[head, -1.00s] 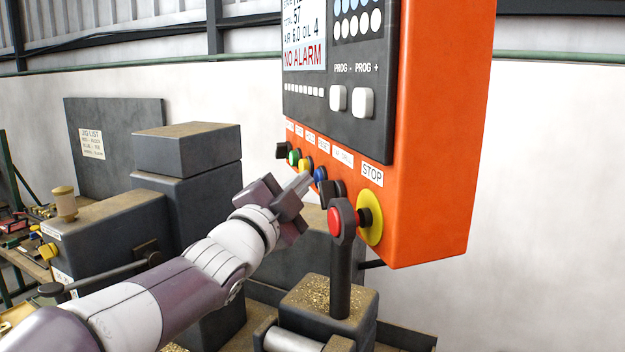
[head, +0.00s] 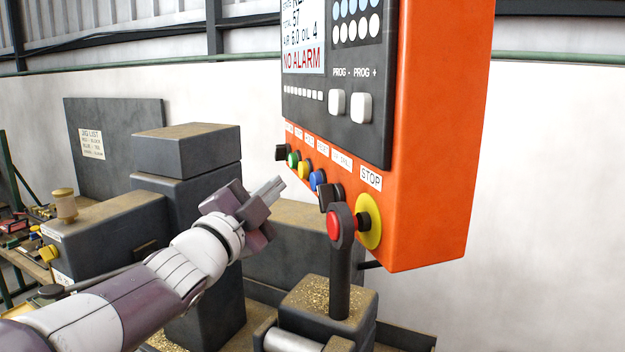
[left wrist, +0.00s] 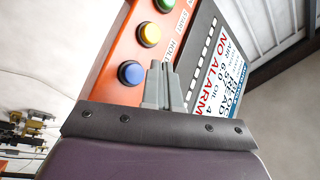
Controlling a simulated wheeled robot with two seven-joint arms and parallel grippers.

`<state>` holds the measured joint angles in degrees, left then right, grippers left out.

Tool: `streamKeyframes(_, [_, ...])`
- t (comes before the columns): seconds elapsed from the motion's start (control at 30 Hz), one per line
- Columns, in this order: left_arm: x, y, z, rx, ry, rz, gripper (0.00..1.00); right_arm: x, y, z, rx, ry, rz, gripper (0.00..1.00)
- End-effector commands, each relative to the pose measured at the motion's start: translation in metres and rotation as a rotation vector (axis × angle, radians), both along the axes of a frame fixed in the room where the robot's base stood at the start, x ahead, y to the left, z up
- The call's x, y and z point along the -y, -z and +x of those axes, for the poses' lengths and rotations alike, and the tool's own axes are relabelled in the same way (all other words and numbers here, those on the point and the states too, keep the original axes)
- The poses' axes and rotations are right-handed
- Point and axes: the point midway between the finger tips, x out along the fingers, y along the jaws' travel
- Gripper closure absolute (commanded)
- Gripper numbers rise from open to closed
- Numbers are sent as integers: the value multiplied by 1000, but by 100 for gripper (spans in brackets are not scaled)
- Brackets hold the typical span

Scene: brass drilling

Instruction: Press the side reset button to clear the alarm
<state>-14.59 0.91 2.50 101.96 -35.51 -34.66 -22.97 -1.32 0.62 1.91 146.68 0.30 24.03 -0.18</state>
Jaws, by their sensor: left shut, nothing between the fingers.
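The orange control box (head: 440,150) hangs at the right in the head view. Its screen (head: 303,42) reads "NO ALARM". Along its lower edge sit a black knob, a green button (head: 293,159), a yellow button (head: 304,169) and a blue button (head: 317,179). The blue button (left wrist: 131,73) and yellow button (left wrist: 149,35) also show in the left wrist view. My left gripper (head: 280,185) is shut and empty, to the left of the blue button and apart from it in the head view. My right gripper is not in view.
Dark machine blocks (head: 187,150) stand behind my left arm.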

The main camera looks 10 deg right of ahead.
Motion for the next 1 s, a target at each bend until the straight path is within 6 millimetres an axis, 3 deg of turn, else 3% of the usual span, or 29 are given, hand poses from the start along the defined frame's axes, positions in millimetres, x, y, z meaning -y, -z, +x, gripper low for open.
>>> streamKeyframes(0.2, [-19,0,-3,-1,-3,1,100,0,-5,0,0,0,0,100])
streamKeyframes(0.57, [-22,1,-4,-6,0,-3,100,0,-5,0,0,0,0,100])
streamKeyframes(0.67, [-34,20,7,-119,-60,-35,100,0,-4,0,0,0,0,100])
streamKeyframes(0.77, [-60,87,16,-389,-192,-106,100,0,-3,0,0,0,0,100])
streamKeyframes(0.83, [-85,156,10,-626,-314,-164,100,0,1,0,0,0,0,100])
streamKeyframes(0.93, [-119,252,-23,-953,-497,-239,100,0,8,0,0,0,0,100])
streamKeyframes(1.0, [-140,313,-60,-1169,-625,-285,100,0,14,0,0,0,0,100])
